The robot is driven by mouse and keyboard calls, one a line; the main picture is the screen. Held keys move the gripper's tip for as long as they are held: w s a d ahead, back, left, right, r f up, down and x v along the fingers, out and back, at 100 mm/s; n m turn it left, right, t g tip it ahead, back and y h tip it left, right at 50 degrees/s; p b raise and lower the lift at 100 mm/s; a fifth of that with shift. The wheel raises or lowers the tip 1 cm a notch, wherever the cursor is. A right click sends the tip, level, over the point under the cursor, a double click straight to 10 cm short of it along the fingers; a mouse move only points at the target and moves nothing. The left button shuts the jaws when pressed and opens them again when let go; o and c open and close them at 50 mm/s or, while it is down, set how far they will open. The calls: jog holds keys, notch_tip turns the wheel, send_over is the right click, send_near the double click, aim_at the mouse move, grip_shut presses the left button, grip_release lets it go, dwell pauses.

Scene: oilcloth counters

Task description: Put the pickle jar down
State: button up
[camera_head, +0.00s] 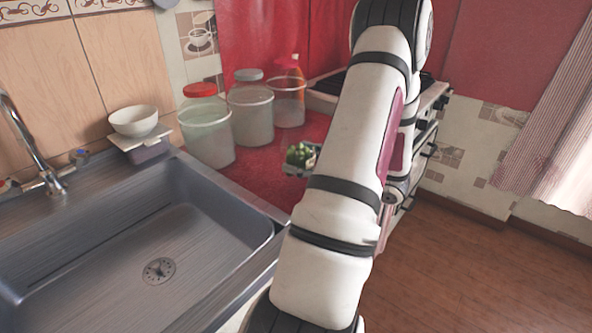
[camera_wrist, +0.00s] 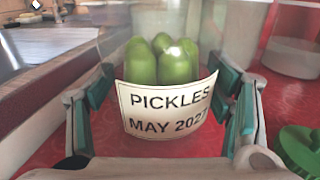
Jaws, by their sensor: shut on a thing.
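The pickle jar (camera_wrist: 165,112) is clear, with several green pickles inside and a white label reading "PICKLES MAY 2027". It stands upright in the middle of the wrist view. My gripper (camera_wrist: 168,84) is shut on it, with green-padded fingers at its left and right sides. Red oilcloth shows below and around the jar. I cannot tell whether its base touches the cloth. In the head view my arm hides both the jar and the gripper.
Several clear tubs (camera_head: 206,135) line the back of the red counter (camera_head: 255,165). A small tray of green items (camera_head: 300,158) sits in front of them. A sink (camera_head: 130,235) lies left, with a white bowl (camera_head: 134,121) behind it. A dark stovetop is behind my arm.

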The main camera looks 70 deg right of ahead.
jog(key=shift+w+d, duration=0.15)
jog(key=shift+w, duration=0.15)
jog(key=shift+w+d+f+b, duration=0.15)
jog(key=shift+f+b, duration=0.1)
jog(key=shift+f, duration=0.65)
jog(key=shift+w+f+b, duration=0.15)
jog(key=shift+f+b, duration=0.1)
jog(key=shift+f, duration=0.6)
jog(key=shift+f, duration=0.15)
jog(key=o, duration=2)
jog(key=shift+c, duration=0.2)
jog(key=shift+r, duration=0.2)
jog(key=s, duration=0.4)
jog(key=s+a, duration=0.1)
jog(key=s, duration=0.3)
jog(key=s+p, duration=0.1)
jog(key=s, duration=0.3)
jog(key=shift+a+f, duration=0.1)
jog(key=shift+a, duration=0.1)
